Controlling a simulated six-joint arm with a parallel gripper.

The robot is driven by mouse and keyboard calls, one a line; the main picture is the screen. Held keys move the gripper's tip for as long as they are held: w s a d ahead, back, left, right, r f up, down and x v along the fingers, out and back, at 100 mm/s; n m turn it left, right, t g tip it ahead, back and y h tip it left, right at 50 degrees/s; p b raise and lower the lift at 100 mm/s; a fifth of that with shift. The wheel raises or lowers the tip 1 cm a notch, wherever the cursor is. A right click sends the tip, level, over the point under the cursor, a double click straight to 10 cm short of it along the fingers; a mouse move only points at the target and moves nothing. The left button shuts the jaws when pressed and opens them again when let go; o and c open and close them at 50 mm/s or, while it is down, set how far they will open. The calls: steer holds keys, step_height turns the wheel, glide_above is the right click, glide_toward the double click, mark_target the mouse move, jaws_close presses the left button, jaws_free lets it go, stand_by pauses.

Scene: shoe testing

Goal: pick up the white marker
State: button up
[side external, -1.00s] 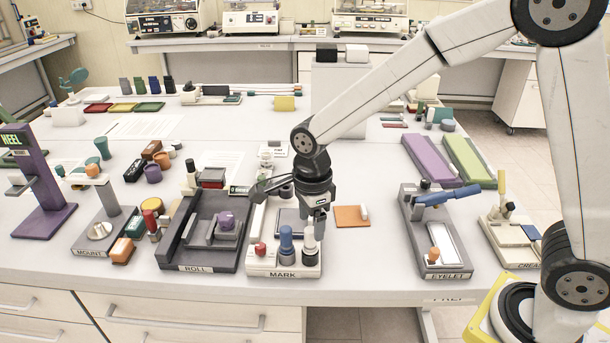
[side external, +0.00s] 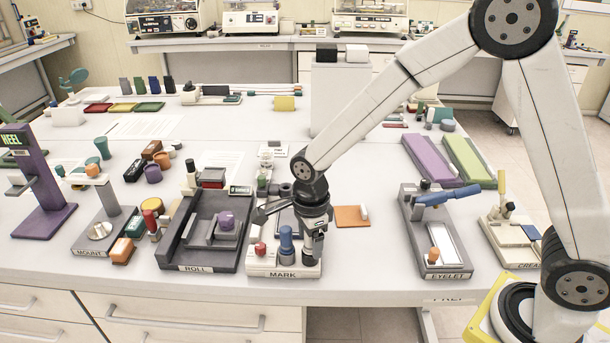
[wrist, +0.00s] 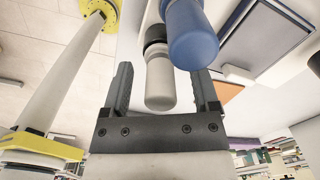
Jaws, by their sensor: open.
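The white marker (wrist: 159,82) stands on the MARK station (side external: 262,268), beside the blue marker (wrist: 193,38). In the wrist view the white marker lies between the two fingers of my gripper (wrist: 161,92), with space on both sides. The gripper is open and holds nothing. In the side view my gripper (side external: 316,238) points down over the right front of the station and hides most of the white marker. The blue marker (side external: 286,240) stands just left of it, and in the wrist view it comes close to the right finger.
A red-topped piece (side external: 260,249) sits at the station's left front. The ROLL station (side external: 177,240) is to the left and the EYELET station (side external: 447,265) to the right. An orange pad (side external: 350,217) lies behind right. Bare table lies between MARK and EYELET.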

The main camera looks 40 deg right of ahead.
jaws_close()
steer(key=shift+r, duration=0.1)
steer(key=shift+r, duration=0.7)
steer(key=s+d+r, duration=0.2)
steer(key=s+r, duration=0.9)
steer(key=s, duration=0.2)
steer(key=shift+s+d+r, duration=0.25)
steer(key=shift+s+d, duration=0.1)
steer(key=shift+d, duration=0.05)
stand_by(0.4)
